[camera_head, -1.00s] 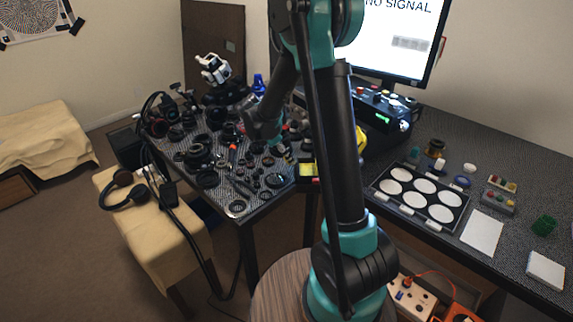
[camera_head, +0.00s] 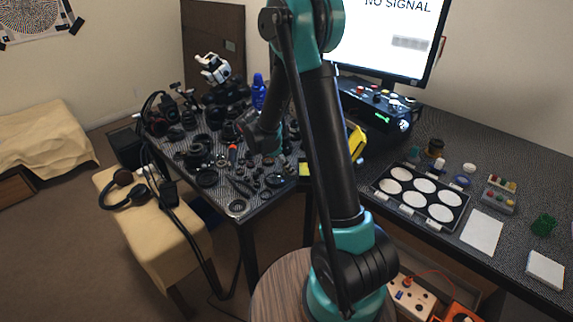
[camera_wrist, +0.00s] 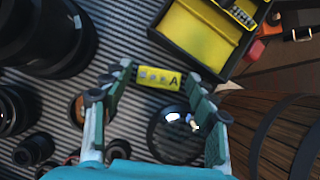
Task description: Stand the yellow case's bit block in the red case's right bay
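The yellow bit block (camera_wrist: 158,79), marked "A" with round bits in its face, shows at the far end of my fingers in the wrist view. My gripper (camera_wrist: 160,76) has a green-padded fingertip against each end of it, and seems closed on it. The open yellow case (camera_wrist: 200,32) is just beyond and to the right; its yellow-lined bay looks empty, and a narrower bay on its right holds metal bits. In the head view the yellow case (camera_head: 306,169) is partly hidden by my arm. I cannot make out the red case.
Black lens parts (camera_wrist: 45,40) crowd the striped mat on the left in the wrist view. A round glass lens (camera_wrist: 175,135) lies below the gripper. A small red piece (camera_wrist: 256,50) is beside the case. In the head view, a tray of white discs (camera_head: 420,198) is right.

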